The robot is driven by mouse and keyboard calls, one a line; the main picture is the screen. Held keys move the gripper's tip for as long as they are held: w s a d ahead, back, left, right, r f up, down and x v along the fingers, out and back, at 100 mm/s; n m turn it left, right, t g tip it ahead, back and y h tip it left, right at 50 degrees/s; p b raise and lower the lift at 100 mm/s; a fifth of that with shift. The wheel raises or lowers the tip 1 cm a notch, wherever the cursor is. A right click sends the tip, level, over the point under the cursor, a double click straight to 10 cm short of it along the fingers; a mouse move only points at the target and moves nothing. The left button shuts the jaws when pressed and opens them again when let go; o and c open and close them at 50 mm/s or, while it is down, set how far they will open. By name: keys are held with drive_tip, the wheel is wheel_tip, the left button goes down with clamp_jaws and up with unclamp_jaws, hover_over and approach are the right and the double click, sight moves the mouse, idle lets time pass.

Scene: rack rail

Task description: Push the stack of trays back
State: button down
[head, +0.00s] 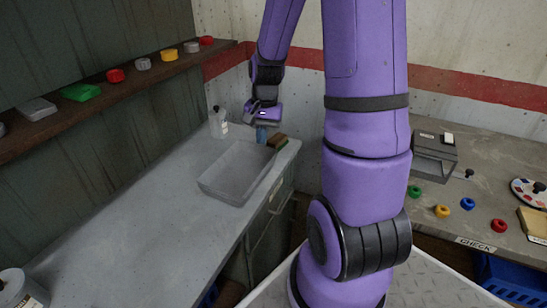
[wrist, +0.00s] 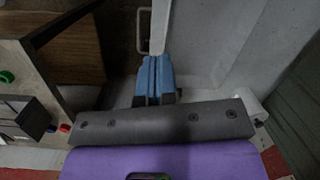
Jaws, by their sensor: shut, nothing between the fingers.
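A grey, open, rectangular tray (head: 237,172) stands on the left counter near its right edge in the head view. It looks empty. I cannot tell whether it is one tray or several nested. My gripper (head: 262,132) points down just beyond the tray's far end, beside a brown and green block. Its blue fingertips are together with nothing between them, as the wrist view also shows (wrist: 154,82). I cannot tell whether they touch the tray. In the wrist view I cannot clearly tell the tray from the pale grey surfaces.
A shelf (head: 95,98) with coloured lids runs above. A bench (head: 480,200) with coloured knobs is at right.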

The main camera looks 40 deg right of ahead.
drive_tip(key=shift+d+f+m+y, duration=0.7)
drive_tip(key=shift+d+f+m, duration=0.9)
drive_tip(key=shift+f, duration=7.45)
drive_tip(key=shift+g, duration=0.4)
drive_tip(key=shift+w+a, duration=1.45)
drive_tip(key=shift+w, duration=2.3)
drive_tip(key=shift+w+a, duration=1.5)
drive_tip(key=shift+w, duration=2.25)
drive_tip(key=shift+w+a, duration=1.45)
drive_tip(key=shift+w, duration=2.3)
drive_tip(key=shift+s+d+r, duration=0.45)
drive_tip(key=shift+s+r, duration=0.05)
drive_tip(key=shift+s, duration=0.6)
drive_tip(key=shift+s+d+r, duration=0.4)
drive_tip(key=shift+s+r, duration=0.05)
drive_tip(key=shift+s, duration=0.6)
drive_tip(key=shift+s+d+r, duration=0.45)
drive_tip(key=shift+s+r, duration=0.05)
drive_tip(key=shift+s, duration=0.6)
